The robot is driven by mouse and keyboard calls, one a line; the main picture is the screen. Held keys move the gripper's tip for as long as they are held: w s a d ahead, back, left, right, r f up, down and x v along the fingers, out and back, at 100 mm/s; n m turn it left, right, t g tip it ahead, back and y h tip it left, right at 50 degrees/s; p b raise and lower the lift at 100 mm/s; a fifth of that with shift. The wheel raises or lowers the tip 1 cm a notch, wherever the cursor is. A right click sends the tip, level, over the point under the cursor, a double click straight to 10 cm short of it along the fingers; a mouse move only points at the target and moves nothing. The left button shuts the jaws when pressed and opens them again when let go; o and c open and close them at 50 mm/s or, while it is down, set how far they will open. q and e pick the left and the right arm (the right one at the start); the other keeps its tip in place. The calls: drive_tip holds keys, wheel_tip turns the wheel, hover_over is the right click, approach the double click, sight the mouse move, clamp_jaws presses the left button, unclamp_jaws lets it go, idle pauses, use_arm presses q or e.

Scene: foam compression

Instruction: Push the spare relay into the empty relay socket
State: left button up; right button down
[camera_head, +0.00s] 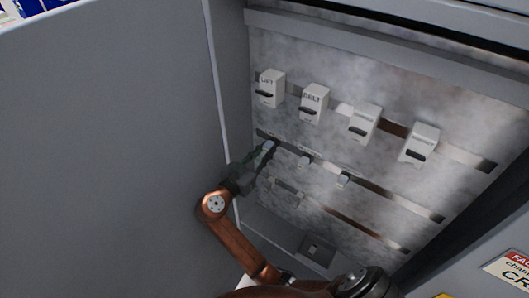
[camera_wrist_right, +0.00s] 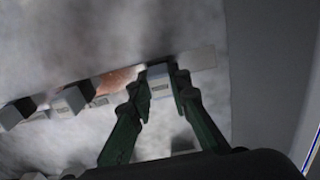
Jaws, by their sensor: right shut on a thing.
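My right gripper (camera_head: 266,149) reaches into the open cabinet and is at the left end of the middle rail. It is shut on a small pale grey relay (camera_head: 268,145). In the right wrist view the green fingers (camera_wrist_right: 161,88) stand on either side of this relay (camera_wrist_right: 159,84), which is in line with the rail. The relay and fingers hide the socket behind them, and I cannot tell how deep the relay sits. Two similar relays, one in the middle (camera_head: 304,161) and one at the right (camera_head: 343,180), stand on the same rail. My left gripper is not in view.
Several white labelled modules, including LIFT (camera_head: 270,88) and BELT (camera_head: 314,103), sit on the upper rail. A lower rail (camera_head: 350,225) runs below. A dark square holder (camera_head: 316,249) is near the cabinet bottom. The grey cabinet door (camera_head: 110,140) stands close at the left.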

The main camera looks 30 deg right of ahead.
sight(266, 150)
drive_tip(key=shift+d, duration=0.15)
drive_tip(key=c, duration=1.7)
unclamp_jaws()
drive_tip(key=shift+w, duration=0.1)
drive_tip(key=shift+b+v, duration=1.05)
drive_tip(key=shift+v, duration=1.95)
